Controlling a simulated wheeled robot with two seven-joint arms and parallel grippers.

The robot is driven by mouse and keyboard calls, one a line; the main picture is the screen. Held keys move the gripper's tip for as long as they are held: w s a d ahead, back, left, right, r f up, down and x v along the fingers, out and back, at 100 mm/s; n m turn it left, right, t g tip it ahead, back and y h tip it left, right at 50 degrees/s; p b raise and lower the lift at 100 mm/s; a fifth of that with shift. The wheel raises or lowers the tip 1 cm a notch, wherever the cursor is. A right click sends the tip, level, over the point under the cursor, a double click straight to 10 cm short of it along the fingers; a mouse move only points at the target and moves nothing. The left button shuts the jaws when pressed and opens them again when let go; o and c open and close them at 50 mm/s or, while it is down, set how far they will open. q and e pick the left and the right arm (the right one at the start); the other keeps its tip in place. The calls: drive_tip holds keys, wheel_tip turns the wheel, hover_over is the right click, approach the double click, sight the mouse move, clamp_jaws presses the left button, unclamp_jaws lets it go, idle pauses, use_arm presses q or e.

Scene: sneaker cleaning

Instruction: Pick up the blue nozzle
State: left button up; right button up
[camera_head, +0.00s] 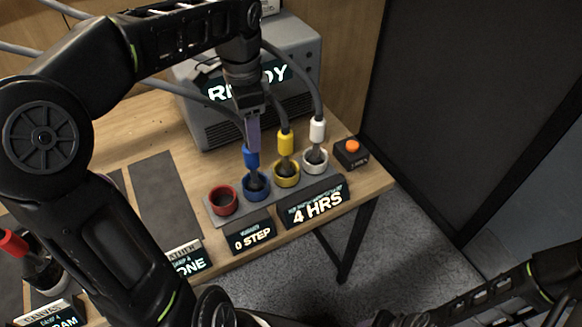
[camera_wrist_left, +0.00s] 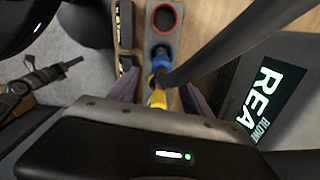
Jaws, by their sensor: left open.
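The blue nozzle (camera_head: 251,158) stands upright in the blue ring holder (camera_head: 257,188), on a grey strip near the table's front edge. My left gripper (camera_head: 253,135) points down just above and at the top of the blue nozzle. In the left wrist view, its two purple-grey fingers (camera_wrist_left: 160,92) are apart, with the blue nozzle (camera_wrist_left: 161,61) showing ahead between them and the yellow nozzle (camera_wrist_left: 157,98) nearer. I cannot tell whether the fingers touch the blue nozzle. My right arm shows at the lower right of the head view; its jaws are not clear.
The yellow nozzle (camera_head: 285,143) and white nozzle (camera_head: 317,131) stand close to the right, with hoses behind. An empty red ring holder (camera_head: 223,200) is at the left. A grey blower box (camera_head: 300,60) stands behind. Signs (camera_head: 315,204) line the front edge.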

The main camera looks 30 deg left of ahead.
sight(252, 161)
use_arm(q)
drive_tip(key=shift+w+d+m, duration=0.15)
drive_tip(key=shift+w+m, duration=0.1)
drive_tip(key=shift+m, duration=0.65)
drive_tip(key=shift+s+a+m, duration=0.25)
drive_tip(key=shift+s+m, duration=0.1)
drive_tip(key=shift+m, duration=0.65)
drive_tip(key=shift+w+d, duration=0.1)
drive_tip(key=shift+w, duration=0.05)
drive_tip(key=shift+f, duration=1.3)
drive_tip(key=shift+f+p, duration=0.7)
drive_tip(key=shift+f, duration=1.95)
